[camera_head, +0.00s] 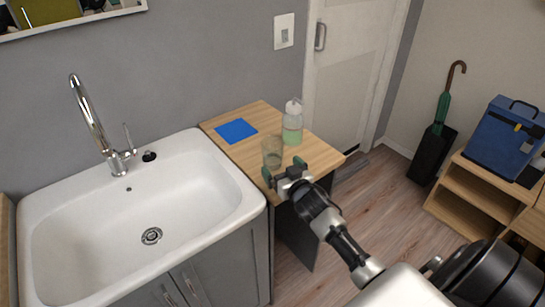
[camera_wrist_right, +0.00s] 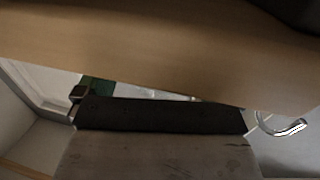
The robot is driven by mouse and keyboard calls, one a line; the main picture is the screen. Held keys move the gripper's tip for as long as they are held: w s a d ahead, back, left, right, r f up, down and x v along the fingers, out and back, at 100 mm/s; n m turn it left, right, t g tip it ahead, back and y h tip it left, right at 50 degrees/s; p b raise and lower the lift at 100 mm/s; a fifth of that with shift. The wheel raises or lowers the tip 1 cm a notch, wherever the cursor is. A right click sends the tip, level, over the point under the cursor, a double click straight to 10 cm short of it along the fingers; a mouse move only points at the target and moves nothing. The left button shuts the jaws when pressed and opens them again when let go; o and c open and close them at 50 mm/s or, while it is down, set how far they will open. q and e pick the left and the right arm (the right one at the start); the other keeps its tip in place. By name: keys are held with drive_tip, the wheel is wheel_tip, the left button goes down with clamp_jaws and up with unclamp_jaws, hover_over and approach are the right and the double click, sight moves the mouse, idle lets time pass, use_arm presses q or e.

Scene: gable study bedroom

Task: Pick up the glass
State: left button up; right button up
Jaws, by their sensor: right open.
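A clear glass (camera_head: 272,150) stands upright on a small wooden counter (camera_head: 262,112), near its front-left edge. My right gripper (camera_head: 284,170) is at the counter's front edge, just on the near side of the glass. Its jaws are open, with one green-padded finger to the lower left and one to the right of the glass's base. From the head view I cannot tell whether the fingers touch the glass. In the right wrist view, a wooden band (camera_wrist_right: 150,50) fills the upper part, and the glass cannot be made out. My left gripper is not in view.
A soap bottle (camera_head: 292,124) with pale green liquid stands right behind the glass. A blue square (camera_head: 236,131) lies flat on the counter. A white sink (camera_head: 190,170) with a chrome tap (camera_head: 92,118) adjoins on the left. Floor is free to the right, before a shelf (camera_head: 480,187).

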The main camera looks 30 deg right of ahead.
sight(278, 162)
drive_tip(key=w, duration=0.4)
drive_tip(key=shift+w+d+f, duration=0.1)
drive_tip(key=shift+d, duration=0.05)
drive_tip(key=c, duration=1.1)
drive_tip(key=shift+r, duration=0.3)
drive_tip(key=s, duration=0.6)
drive_tip(key=s+a+b, duration=0.1)
drive_tip(key=s, duration=0.5)
drive_tip(key=s+a, duration=0.1)
drive_tip(key=s, duration=0.5)
